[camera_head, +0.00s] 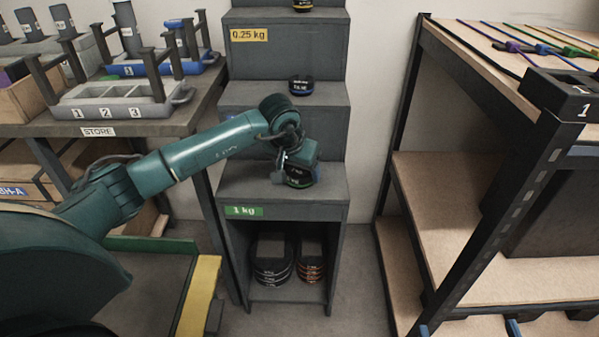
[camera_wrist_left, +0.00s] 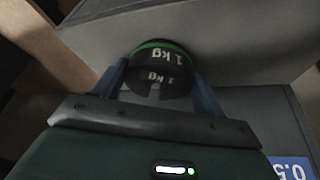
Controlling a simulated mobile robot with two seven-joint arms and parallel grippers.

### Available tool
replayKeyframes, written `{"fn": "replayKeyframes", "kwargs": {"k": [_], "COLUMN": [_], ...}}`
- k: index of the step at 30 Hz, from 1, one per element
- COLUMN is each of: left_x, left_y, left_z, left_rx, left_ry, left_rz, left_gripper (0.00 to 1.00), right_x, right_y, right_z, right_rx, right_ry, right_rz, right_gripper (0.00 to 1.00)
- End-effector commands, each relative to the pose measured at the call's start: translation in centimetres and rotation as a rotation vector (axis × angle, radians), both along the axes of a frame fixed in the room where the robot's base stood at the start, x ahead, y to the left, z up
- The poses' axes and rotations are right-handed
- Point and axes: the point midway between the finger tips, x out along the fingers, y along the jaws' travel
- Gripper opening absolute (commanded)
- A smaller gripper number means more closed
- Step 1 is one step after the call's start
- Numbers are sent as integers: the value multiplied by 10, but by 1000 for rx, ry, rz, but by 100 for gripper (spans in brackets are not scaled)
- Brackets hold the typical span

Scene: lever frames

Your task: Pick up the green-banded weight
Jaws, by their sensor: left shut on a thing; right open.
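The green-banded weight (camera_head: 300,181) is a black disc marked 1 kg. It is at the step labelled 1 kg in the head view, partly covered by my left gripper (camera_head: 301,164). In the left wrist view the weight (camera_wrist_left: 160,56) sits between the blue fingers of my left gripper (camera_wrist_left: 158,84), which is shut on it. I cannot tell whether the weight touches the step or hangs just above it. My right gripper is not in view.
The grey stepped stand (camera_head: 330,190) holds a blue-banded weight (camera_head: 301,85) one step up and a yellow-banded one (camera_head: 303,5) higher. Stacked weights (camera_head: 273,262) fill its lower opening. A bench with trays (camera_head: 122,100) stands left, a shelf rack (camera_head: 440,200) right.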

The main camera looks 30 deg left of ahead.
Motion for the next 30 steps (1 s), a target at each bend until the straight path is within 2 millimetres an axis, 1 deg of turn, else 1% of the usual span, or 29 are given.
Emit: {"fn": "replayKeyframes", "kwargs": {"k": [1, 2, 18, 19, 26, 30], "left_x": [0, 0, 0, 2, 2, 2], "left_y": [0, 0, 0, 0, 0, 0], "left_z": [0, 0, 0, 4, 5, 18], "left_rx": [0, 0, 0, -2, -2, -1], "left_ry": [0, 0, 0, -9, -9, -11], "left_rz": [0, 0, 0, 0, 0, 1], "left_gripper": [60, 58, 14, 13, 12, 12], "right_x": [0, 0, 0, 0, 0, 0], "right_y": [0, 0, 0, 0, 0, 0], "right_z": [0, 0, 0, 1, 1, 3], "right_rx": [0, 0, -1, -1, 0, -2], "right_ry": [0, 0, 0, 0, 0, 12], "right_rz": [0, 0, 0, 0, 0, -1], "right_gripper": [100, 100, 100, 100, 100, 100]}}
